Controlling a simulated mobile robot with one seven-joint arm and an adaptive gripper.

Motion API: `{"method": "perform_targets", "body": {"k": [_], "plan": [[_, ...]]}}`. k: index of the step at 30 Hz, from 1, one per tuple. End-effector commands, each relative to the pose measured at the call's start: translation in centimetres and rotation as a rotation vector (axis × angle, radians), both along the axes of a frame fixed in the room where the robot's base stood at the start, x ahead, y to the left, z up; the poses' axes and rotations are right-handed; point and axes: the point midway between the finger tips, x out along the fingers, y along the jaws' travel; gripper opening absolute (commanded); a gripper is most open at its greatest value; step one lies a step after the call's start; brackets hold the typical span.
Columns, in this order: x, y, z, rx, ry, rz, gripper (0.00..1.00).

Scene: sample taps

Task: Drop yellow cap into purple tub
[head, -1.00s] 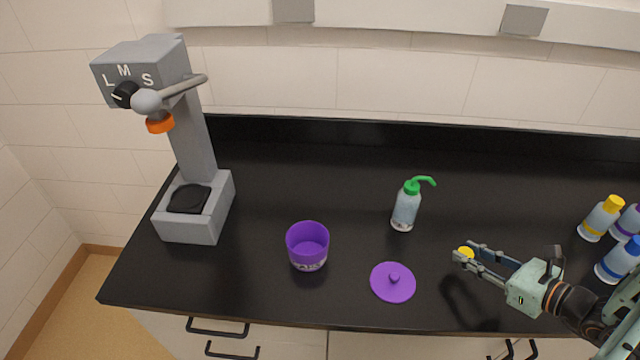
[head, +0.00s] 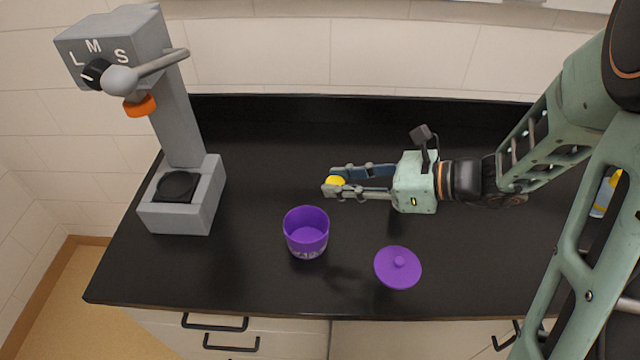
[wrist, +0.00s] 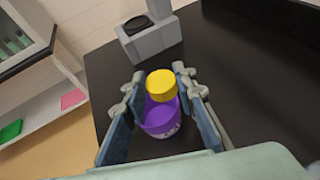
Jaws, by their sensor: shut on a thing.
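The yellow cap (head: 335,182) is held between the fingertips of my gripper (head: 332,181). In the wrist view the cap (wrist: 161,85) sits between the two fingers, in front of the purple tub (wrist: 160,117). The purple tub (head: 306,232) stands upright and open on the black counter, and its visible inside looks empty. In the head view my gripper is above the counter, up and slightly right of the tub. The cap is apart from the tub in that view.
A purple lid with a knob (head: 397,267) lies right of the tub. A grey tap stand (head: 182,195) with an orange nozzle (head: 139,106) stands at the left. A yellow-marked bottle (head: 606,195) shows partly behind my arm.

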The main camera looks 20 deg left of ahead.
Motion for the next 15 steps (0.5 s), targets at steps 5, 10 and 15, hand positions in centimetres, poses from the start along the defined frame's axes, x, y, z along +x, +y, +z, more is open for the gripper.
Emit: {"method": "perform_targets", "body": {"k": [5,10,15], "plan": [[-2.5,2.6,1.3,0.001,0.000,0.070,0.17],[-3.2,3.2,1.5,0.001,0.001,0.089,0.17],[-3.3,3.3,0.4,0.001,0.003,0.090,0.17]]}}
